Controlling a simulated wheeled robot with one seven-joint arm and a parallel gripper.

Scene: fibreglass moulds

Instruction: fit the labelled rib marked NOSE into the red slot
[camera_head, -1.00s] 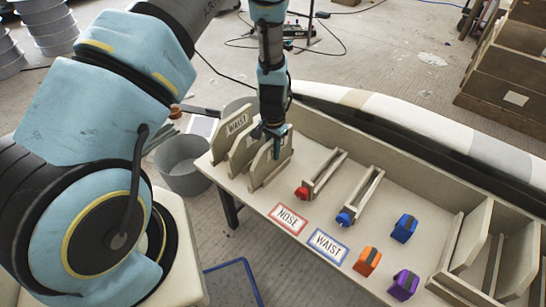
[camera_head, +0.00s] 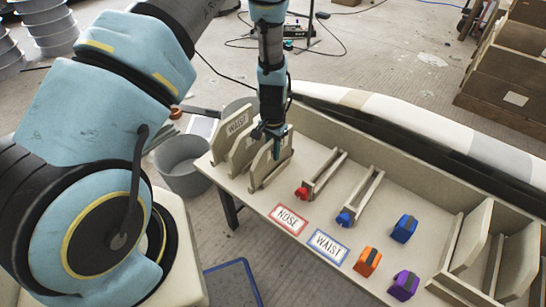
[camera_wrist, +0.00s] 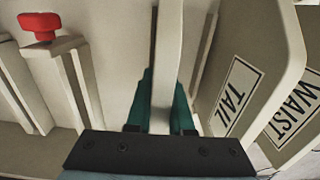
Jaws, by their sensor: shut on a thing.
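My gripper (camera_head: 271,142) is shut on a pale upright rib (camera_head: 266,170), the nearest to the slots of the ribs in the rack at the table's left end. In the wrist view the rib (camera_wrist: 168,60) stands edge-on between my fingers (camera_wrist: 160,105); its label is hidden, so I cannot read it. Beside it are the ribs marked TAIL (camera_wrist: 235,95) and WAIST (camera_wrist: 293,110). The red slot (camera_head: 325,172), two parallel rails with a red knob (camera_head: 302,193), is empty, to the right of my gripper. A NOSE card (camera_head: 289,218) lies in front of it.
The blue slot (camera_head: 364,194), with a blue knob (camera_head: 345,218), stands right of the red one, with a WAIST card (camera_head: 327,246). Blue (camera_head: 404,229), orange (camera_head: 367,262) and purple (camera_head: 404,285) blocks lie further right. A back wall (camera_head: 390,160) runs behind the slots.

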